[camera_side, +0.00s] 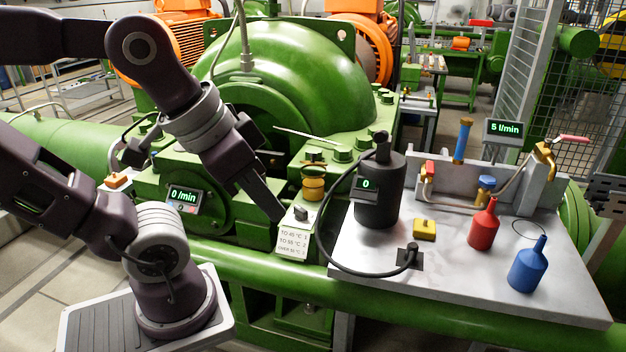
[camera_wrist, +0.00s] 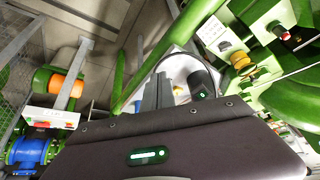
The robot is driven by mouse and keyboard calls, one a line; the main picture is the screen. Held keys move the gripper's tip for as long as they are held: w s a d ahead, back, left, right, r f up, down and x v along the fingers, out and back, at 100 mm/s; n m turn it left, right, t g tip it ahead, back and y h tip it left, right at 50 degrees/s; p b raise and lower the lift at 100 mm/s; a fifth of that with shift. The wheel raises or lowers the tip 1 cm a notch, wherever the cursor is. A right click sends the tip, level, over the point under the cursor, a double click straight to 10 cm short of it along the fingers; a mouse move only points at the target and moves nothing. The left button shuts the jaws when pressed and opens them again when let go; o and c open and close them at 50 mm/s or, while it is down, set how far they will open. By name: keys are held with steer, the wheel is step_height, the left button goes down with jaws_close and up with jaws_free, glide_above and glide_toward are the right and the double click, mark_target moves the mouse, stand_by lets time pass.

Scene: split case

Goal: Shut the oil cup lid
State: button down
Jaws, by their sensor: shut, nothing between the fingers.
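The oil cup (camera_side: 313,187) is a small yellow cup on the green machine housing, near the middle of the side view. A dark gold round piece (camera_side: 314,155), which looks like its lid, shows just above and behind the cup's rim and seems raised. A yellow round part, likely the cup, also shows in the wrist view (camera_wrist: 241,61). My gripper (camera_side: 278,213) is shut and empty, pointing down to the left of the cup and apart from it. Its fingers also show in the wrist view (camera_wrist: 158,93). The lid's hinge is too small to make out.
A label plate (camera_side: 292,244) with a dark knob (camera_side: 300,213) lies just below the cup. A black canister (camera_side: 379,190) with a hose stands close on the right. Red (camera_side: 483,228) and blue (camera_side: 528,268) bottles stand on the grey table (camera_side: 450,275). A thin rod (camera_side: 306,135) crosses behind the cup.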

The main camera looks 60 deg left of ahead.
steer(key=w+a+r+n, duration=0.3)
steer(key=w+a+r, duration=0.2)
steer(key=w, duration=0.4)
steer(key=n+g+y, duration=0.2)
steer(key=n+g, duration=0.1)
steer(key=n, duration=0.3)
glide_above(314, 158)
steer(key=x, duration=0.3)
steer(key=s+x, duration=0.1)
steer(key=x, duration=0.3)
steer(key=s+x, duration=0.1)
steer(key=x, duration=0.3)
steer(key=shift+d+f, duration=0.25)
steer(key=shift+f, duration=0.2)
steer(key=shift+s+d+f, duration=0.1)
steer(key=shift+d+f, duration=0.1)
steer(key=shift+f, duration=0.15)
